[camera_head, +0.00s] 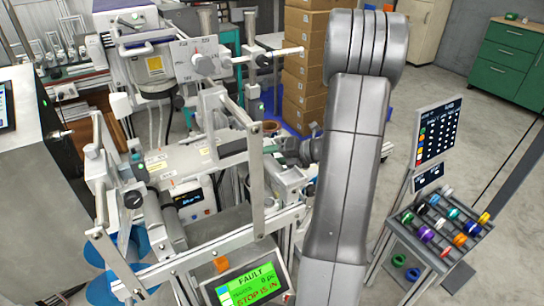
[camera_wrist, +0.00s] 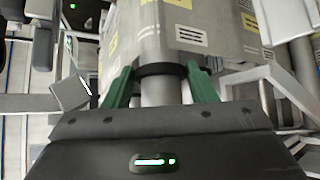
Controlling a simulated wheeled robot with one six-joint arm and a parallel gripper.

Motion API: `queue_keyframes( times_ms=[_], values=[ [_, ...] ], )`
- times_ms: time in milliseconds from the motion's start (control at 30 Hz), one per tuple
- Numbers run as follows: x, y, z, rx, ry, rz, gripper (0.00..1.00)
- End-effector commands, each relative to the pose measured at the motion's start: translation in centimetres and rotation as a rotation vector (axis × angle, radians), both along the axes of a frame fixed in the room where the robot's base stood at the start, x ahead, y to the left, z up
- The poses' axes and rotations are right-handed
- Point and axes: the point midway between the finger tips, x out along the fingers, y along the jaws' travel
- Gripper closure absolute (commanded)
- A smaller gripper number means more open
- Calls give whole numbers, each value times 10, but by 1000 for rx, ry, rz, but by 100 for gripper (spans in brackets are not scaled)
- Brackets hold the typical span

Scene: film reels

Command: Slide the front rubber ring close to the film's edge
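The front rubber ring (camera_wrist: 160,69) is a dark band around a grey shaft (camera_wrist: 160,93) in the wrist view. Right behind it is the grey film roll (camera_wrist: 172,33) with white and yellow labels; any gap between ring and film edge is too small to tell. My gripper (camera_wrist: 160,72) has its green fingers on either side of the ring, with the tips seeming to touch its sides. In the head view the film roll (camera_head: 196,157) lies across the machine; my arm and the frame hide the ring there.
Metal frame bars (camera_head: 255,165) stand around the film roll. A green screen (camera_head: 250,288) reading FAULT is at the front. A rack of coloured rolls (camera_head: 440,228) stands at the right under a dark board (camera_head: 437,133). Cardboard boxes (camera_head: 303,75) are stacked behind. Floor is open at the right.

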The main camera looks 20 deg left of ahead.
Motion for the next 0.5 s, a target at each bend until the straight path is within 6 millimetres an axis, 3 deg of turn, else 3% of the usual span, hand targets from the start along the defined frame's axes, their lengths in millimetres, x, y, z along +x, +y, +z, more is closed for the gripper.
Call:
queue_keyframes(
  times_ms=[33, 100, 133, 500],
  values=[
    [0, 0, 0, 0, 0, 0, 74],
    [0, 0, 0, 0, 0, 0, 87],
    [0, 0, 0, 0, 0, 0, 89],
    [7, 9, 3, -2, 2, 0, 89]
  ],
)
